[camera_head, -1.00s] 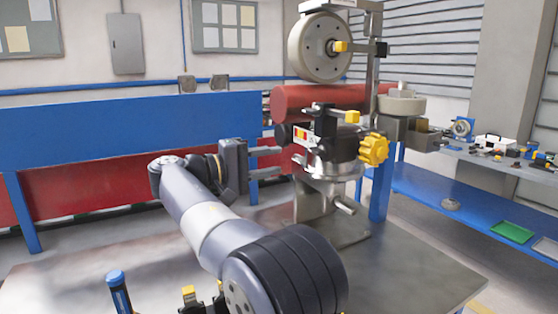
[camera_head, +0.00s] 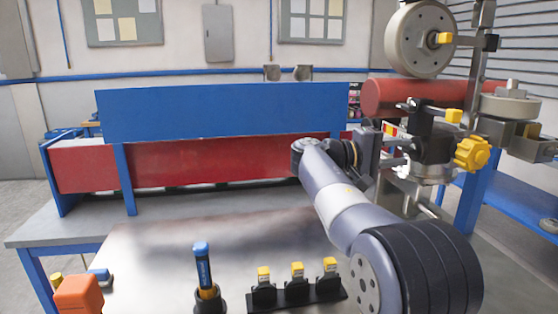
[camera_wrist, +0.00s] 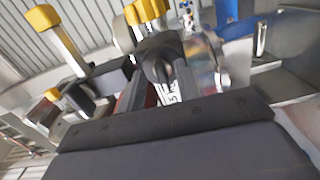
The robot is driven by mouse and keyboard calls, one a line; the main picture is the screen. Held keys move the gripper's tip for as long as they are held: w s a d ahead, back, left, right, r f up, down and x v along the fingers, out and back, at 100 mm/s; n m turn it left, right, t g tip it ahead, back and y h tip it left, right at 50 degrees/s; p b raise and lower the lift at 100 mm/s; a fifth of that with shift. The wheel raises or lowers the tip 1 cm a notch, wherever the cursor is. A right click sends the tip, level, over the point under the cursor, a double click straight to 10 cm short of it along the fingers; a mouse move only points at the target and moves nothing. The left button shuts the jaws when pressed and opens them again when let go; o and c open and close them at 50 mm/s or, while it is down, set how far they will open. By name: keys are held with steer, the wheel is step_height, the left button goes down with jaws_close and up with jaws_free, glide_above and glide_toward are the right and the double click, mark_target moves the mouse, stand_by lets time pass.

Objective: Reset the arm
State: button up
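My arm reaches from the lower right of the head view toward the coaster wheel assembly. My gripper (camera_head: 404,150) points right at it, with its two fingers apart and nothing seen held between them. In the wrist view the fingers (camera_wrist: 158,95) show short and spread, with a black rounded part of the assembly (camera_wrist: 156,50) beyond them. The assembly has a grey metal body (camera_head: 428,165), a yellow knob (camera_head: 472,154) and a large pale wheel (camera_head: 418,40) above. Whether the fingertips touch it cannot be told.
A red cylinder (camera_head: 405,97) lies behind the assembly. A blue and red barrier (camera_head: 220,115) runs along the back. On the table, a blue-handled tool (camera_head: 203,270), several yellow-topped pieces in a black rack (camera_head: 310,294) and an orange block (camera_head: 78,294) stand in front. The table's middle is clear.

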steer(key=shift+w+d, duration=0.1)
steer(key=shift+d, duration=0.35)
steer(key=s+a, duration=0.2)
steer(key=a, duration=0.8)
steer(key=d, duration=0.3)
steer(key=w+d, duration=0.1)
steer(key=d, duration=0.3)
steer(key=w+d, duration=0.1)
steer(key=d, duration=0.2)
steer(key=shift+d+r, duration=0.1)
steer(key=shift+d, duration=0.05)
steer(key=n+p, duration=0.3)
steer(key=shift+a+r, duration=0.2)
steer(key=shift+r, duration=0.1)
steer(key=n+p, duration=0.3)
steer(key=n, duration=0.1)
steer(key=shift+w+r, duration=0.1)
steer(key=shift+r, duration=0.05)
steer(key=shift+n+p, duration=1)
steer(key=shift+n, duration=0.3)
